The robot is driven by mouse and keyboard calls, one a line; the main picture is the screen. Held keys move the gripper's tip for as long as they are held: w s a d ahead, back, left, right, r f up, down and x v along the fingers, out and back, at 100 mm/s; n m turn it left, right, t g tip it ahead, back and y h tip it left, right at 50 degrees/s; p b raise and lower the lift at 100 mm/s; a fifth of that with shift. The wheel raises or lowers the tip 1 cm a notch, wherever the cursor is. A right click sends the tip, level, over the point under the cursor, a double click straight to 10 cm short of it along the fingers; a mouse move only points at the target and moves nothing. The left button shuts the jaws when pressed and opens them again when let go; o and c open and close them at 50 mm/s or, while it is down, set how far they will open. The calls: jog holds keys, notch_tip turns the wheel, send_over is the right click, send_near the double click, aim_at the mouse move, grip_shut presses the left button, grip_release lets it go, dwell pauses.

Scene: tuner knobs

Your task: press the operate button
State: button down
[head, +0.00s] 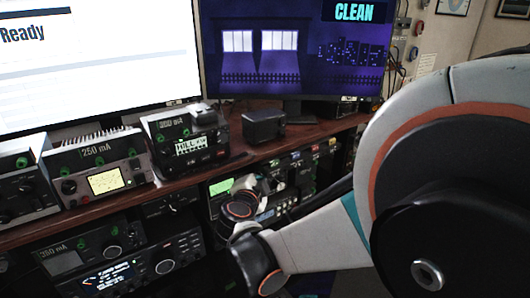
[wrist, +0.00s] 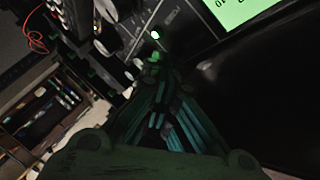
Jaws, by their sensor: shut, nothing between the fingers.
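My gripper (wrist: 155,62) is shut with nothing in it. In the wrist view its fingertips meet just below a small bright lit button (wrist: 155,35) on a dark panel. I cannot read a label that names this as the operate button, nor tell whether the fingertips touch the panel. The unit's green screen (wrist: 238,10) shows at the top right of the wrist view. In the head view the same green screen (head: 222,186) is on the lower rack, left of my wrist. My arm hides part of that panel there, and the fingertips are hard to make out.
A wooden shelf (head: 300,135) runs above the lower rack and holds several radio units, including one reading 250 mA (head: 100,165), and a small black box (head: 263,126). Two monitors stand behind, one reading Ready (head: 90,60), the other CLEAN (head: 290,50). Red wires (wrist: 37,38) hang at the left of the wrist view.

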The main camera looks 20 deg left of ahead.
jog(key=shift+s+d, duration=0.35)
jog(key=shift+d, duration=0.05)
jog(key=s+d, duration=0.4)
jog(key=shift+d, duration=0.3)
dwell(0.4)
